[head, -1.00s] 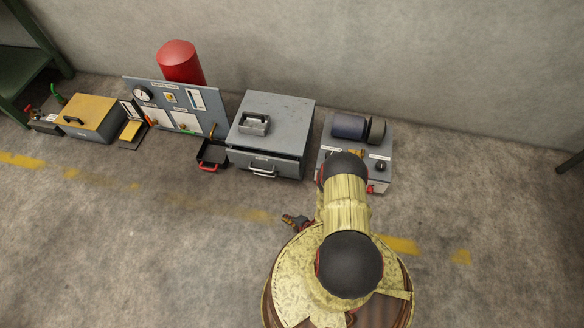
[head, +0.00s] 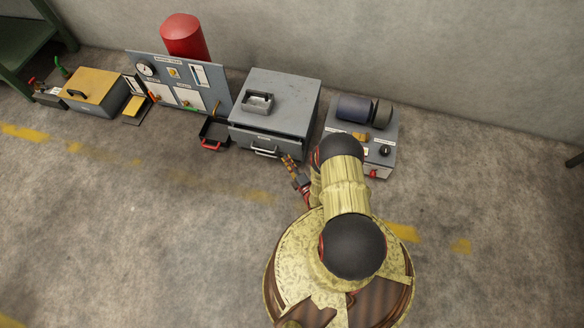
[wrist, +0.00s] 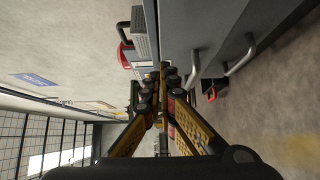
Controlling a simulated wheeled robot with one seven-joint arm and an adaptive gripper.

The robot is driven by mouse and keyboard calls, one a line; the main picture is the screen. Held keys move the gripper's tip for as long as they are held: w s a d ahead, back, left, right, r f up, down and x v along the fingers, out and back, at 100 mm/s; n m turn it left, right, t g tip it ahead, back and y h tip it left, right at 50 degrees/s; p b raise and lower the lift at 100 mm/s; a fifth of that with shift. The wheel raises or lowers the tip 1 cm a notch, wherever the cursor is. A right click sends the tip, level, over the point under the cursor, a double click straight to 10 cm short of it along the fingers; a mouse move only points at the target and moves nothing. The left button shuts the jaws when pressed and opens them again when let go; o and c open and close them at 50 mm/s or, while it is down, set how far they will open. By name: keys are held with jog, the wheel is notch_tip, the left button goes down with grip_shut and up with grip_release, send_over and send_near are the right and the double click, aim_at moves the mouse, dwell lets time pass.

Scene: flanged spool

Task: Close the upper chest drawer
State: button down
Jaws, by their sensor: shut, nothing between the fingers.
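The grey chest (head: 285,92) stands against the wall in the head view. Its upper drawer (head: 262,142) has a bar handle (head: 265,153) and appears to stand out slightly from the body. The chest is sideways in the wrist view, where the handle (wrist: 240,56) shows to the right of my fingers. My gripper (head: 288,161) is in front of the chest, near the right end of the drawer front. The fingers are shut and empty in the wrist view (wrist: 166,76). I cannot tell whether they touch the drawer.
An open tray with a red handle (head: 210,145) sits left of the chest. A grey box with a dark cylinder (head: 357,108) stands to its right. An upright gauge panel (head: 180,92) and a yellow-topped box (head: 95,88) are farther left. The floor in front is clear.

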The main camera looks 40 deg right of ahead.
aim_at(289, 141)
jog(key=w+d+b, duration=0.2)
jog(key=w+d, duration=0.1)
jog(key=w, duration=0.2)
jog(key=shift+w+d, duration=0.25)
jog(key=shift+w, duration=0.05)
jog(key=shift+w+d, duration=0.75)
jog(key=shift+d, duration=0.2)
jog(key=shift+w+d, duration=0.7)
jog(key=shift+d, duration=0.25)
jog(key=shift+r, duration=0.1)
